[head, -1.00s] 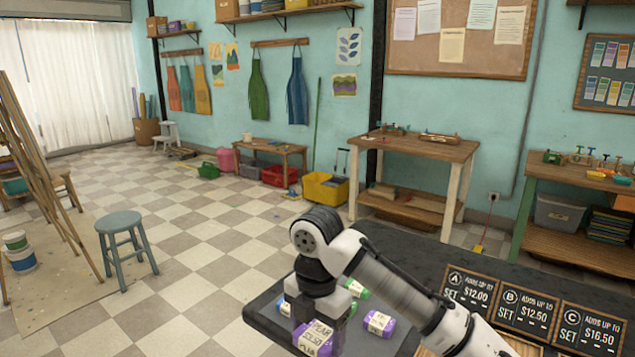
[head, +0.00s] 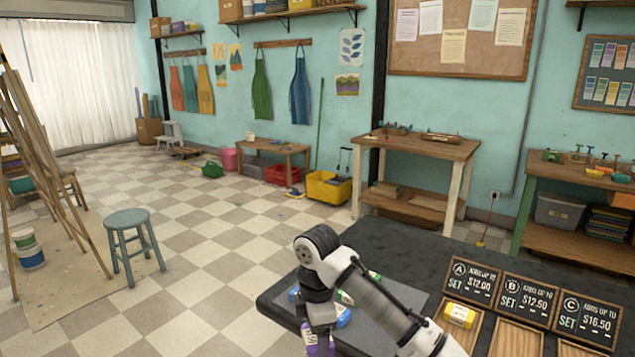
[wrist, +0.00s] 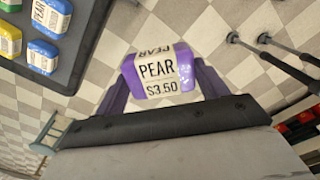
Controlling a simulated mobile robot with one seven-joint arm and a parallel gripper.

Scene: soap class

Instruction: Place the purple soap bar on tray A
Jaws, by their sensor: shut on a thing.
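The purple soap bar (wrist: 162,68) has a cream label reading PEAR $3.50 in the wrist view. My gripper (wrist: 158,88) is shut on it, one finger at each side. In the head view my gripper (head: 320,338) hangs at the bottom edge, at the dark counter's left front, and only part of the purple bar (head: 313,346) shows. Chequered floor shows behind the bar in the wrist view. Tray A (head: 478,328) is a wooden tray under the sign A (head: 471,280), right of my arm. A yellow soap bar (head: 460,315) lies on it.
Tray B (head: 518,340) looks empty; tray C (head: 574,349) is cut off by the picture edge. Other soaps, blue (wrist: 42,56) and yellow (wrist: 8,42) among them, lie on a dark mat (wrist: 82,22). Price signs stand behind the trays. My forearm crosses the counter left of tray A.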

